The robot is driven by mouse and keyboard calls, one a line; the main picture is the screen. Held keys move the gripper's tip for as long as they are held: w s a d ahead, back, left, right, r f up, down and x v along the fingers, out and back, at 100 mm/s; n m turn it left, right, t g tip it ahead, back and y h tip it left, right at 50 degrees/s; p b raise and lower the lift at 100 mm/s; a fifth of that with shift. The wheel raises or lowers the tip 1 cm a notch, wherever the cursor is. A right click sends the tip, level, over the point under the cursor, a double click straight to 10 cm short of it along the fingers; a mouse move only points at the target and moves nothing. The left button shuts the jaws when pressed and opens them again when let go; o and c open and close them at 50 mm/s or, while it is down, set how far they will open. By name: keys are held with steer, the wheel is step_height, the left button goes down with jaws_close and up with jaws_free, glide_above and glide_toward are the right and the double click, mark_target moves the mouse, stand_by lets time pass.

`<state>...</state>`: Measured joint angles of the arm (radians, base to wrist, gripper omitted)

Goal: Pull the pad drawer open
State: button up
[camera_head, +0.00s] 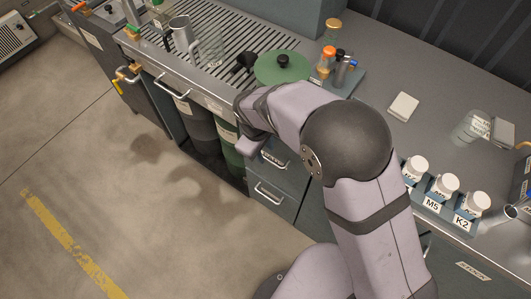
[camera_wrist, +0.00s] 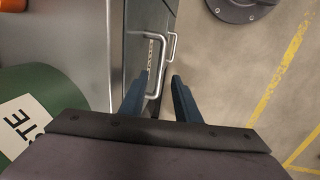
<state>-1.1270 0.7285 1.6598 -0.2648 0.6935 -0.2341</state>
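The pad drawer (camera_head: 286,151) is the upper drawer under the counter, partly hidden by my arm in the head view. In the wrist view its face carries a partly hidden label, and its metal bar handle (camera_wrist: 162,62) stands out from it. My gripper (camera_wrist: 158,79) is open, with one dark blue finger on each side of the handle's near end. The fingers look apart from the bar; I cannot tell whether either touches it. The drawer looks shut. In the head view my fingers are hidden behind my arm.
A lower drawer handle (camera_head: 269,193) sits just below; it also shows in the wrist view (camera_wrist: 173,45). A green bin (camera_wrist: 38,100) stands left of the drawers. The counter holds a green lid (camera_head: 283,69) and labelled bottles (camera_head: 443,185). Floor (camera_head: 190,230) before the drawers is clear.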

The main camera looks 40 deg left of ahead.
mark_target(266, 158)
steer(key=shift+w+f, duration=0.2)
steer(key=shift+f, duration=0.75)
steer(key=shift+w+f, duration=0.15)
steer(key=shift+f, duration=0.75)
jaws_close()
